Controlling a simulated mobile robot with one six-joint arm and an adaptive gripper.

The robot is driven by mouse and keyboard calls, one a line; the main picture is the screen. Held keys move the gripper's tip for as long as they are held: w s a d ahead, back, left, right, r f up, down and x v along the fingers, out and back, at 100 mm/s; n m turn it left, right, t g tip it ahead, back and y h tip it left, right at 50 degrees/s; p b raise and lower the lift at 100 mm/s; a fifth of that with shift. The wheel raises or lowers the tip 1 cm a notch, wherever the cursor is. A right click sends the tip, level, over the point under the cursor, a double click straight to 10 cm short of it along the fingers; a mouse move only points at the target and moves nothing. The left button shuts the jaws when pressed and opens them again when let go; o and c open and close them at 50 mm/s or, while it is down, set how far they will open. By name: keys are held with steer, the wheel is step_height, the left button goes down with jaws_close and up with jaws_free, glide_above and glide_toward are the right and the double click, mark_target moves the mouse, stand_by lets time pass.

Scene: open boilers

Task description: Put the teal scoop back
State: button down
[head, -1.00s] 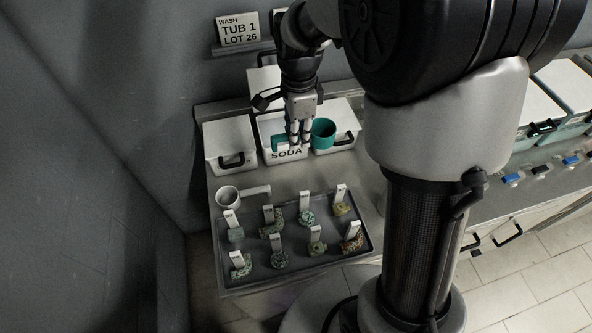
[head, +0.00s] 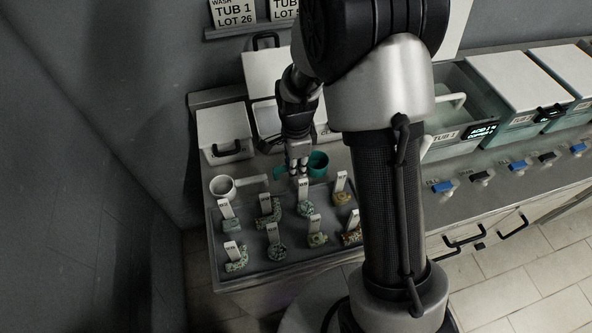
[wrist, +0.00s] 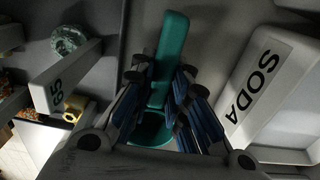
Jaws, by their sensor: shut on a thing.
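My gripper (head: 299,170) is shut on the handle of the teal scoop (head: 318,163), between the white bins and the tray. In the wrist view the scoop's long handle (wrist: 172,60) runs up between the blue-padded fingers (wrist: 165,105), with the round cup (wrist: 152,128) lower down and partly hidden by them. The white bin marked SODA (wrist: 275,95) is on the right in the wrist view, clear of the scoop. In the head view my arm hides part of this bin.
A white scoop (head: 222,187) stands left of my gripper, at the back edge of a dark tray (head: 290,268) holding several tagged specimens. A lidded white bin (head: 222,132) stands at the back left. Tubs (head: 515,85) line the counter at right.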

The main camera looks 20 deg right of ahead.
steer(key=shift+f, duration=0.9)
steer(key=shift+r, duration=0.1)
steer(key=c, duration=2)
jaws_free()
steer(key=shift+f, duration=0.2)
steer(key=o, duration=0.4)
steer(key=shift+o, duration=0.2)
